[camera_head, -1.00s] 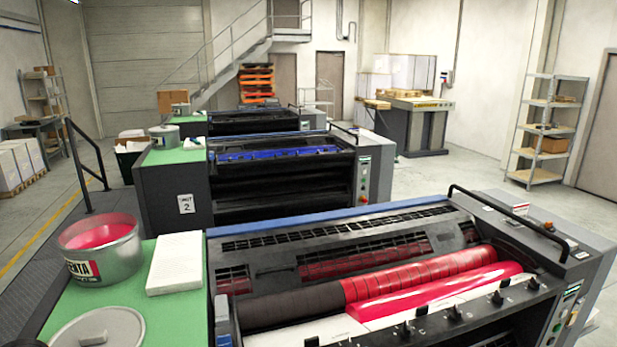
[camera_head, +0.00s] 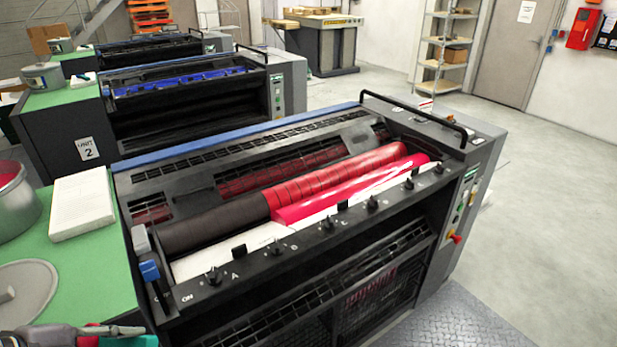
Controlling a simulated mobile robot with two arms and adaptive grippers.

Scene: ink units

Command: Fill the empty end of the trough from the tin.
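The tin (camera_head: 20,215) is a grey metal can at the left edge of the head view, partly cut off, with magenta ink inside. It stands on the green top (camera_head: 75,262) beside the near press. The trough (camera_head: 225,262) runs along the press's roller (camera_head: 330,182). Glossy magenta ink (camera_head: 350,190) lies in its right part; its left part shows a bare pale surface, and the roller there is dark. My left gripper (camera_head: 125,331) shows only partly at the bottom left, over the green top. A red bit and a teal piece show by it; whether it grips anything is unclear. My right gripper is out of view.
A round grey lid (camera_head: 28,292) and a white pad (camera_head: 82,205) lie on the green top. A row of keys (camera_head: 272,246) lines the trough's front. A black rail (camera_head: 415,115) stands at the press's right end. Open floor (camera_head: 540,190) lies to the right.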

